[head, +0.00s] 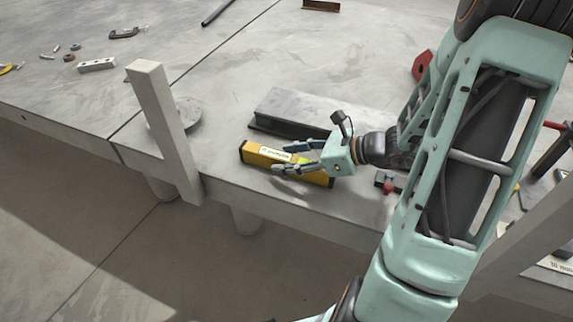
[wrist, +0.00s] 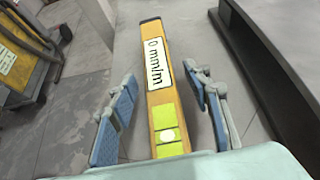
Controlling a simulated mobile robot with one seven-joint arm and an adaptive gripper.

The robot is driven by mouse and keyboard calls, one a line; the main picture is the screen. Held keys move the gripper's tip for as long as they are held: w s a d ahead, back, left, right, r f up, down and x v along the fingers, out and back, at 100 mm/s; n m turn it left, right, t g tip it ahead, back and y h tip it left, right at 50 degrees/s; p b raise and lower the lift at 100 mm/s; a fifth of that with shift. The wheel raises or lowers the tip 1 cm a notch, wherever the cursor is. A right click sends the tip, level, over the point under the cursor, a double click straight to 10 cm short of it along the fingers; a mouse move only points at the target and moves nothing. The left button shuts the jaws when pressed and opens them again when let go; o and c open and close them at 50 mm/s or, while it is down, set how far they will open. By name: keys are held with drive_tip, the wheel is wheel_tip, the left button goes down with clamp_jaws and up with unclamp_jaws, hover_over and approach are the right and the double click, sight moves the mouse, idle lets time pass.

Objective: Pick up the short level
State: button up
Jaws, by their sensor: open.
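The short level (head: 259,153) is a yellow bar with dark ends, lying near the front edge of the grey table. In the wrist view the level (wrist: 159,75) runs away from me, with a white label and a bright green vial section at its near part. My gripper (head: 286,158) is over the level in the head view and hides part of it. In the wrist view my gripper (wrist: 160,105) is open, with one blue-padded finger on each side of the level. I see gaps between the fingers and the level. The jaws hold nothing.
A dark steel beam (head: 298,108) lies just behind the level, close to the right finger in the wrist view (wrist: 262,62). A grey upright post (head: 163,130) stands at the table's front edge to the left. A red object (head: 422,65) is behind my arm.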

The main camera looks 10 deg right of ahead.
drive_tip(key=shift+w+a+f, duration=0.15)
drive_tip(key=shift+w+a, duration=0.05)
drive_tip(key=shift+c, duration=0.4)
clamp_jaws()
